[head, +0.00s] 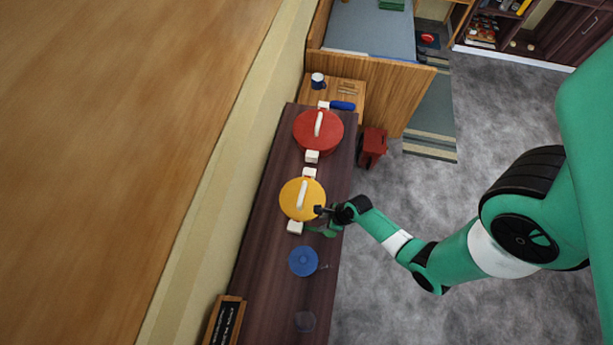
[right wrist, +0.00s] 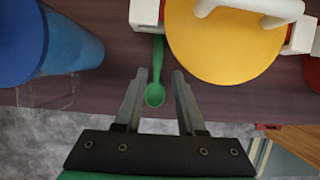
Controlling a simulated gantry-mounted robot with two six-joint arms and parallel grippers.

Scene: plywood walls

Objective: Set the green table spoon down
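The green table spoon (right wrist: 155,92) appears to lie on the dark wooden counter (head: 265,262), beside the yellow pot. Its bowl is toward my right gripper and its handle runs away past the pot's white handle. It also shows in the head view (head: 324,231), just below the gripper. My right gripper (right wrist: 158,73) is open, with one finger on each side of the spoon's bowl and visible gaps between. In the head view the right gripper (head: 320,211) is at the yellow pot's right edge. My left gripper is out of view.
The yellow-lidded pot (head: 291,204) stands close by the right gripper, with a red-lidded pot (head: 310,134) behind it.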

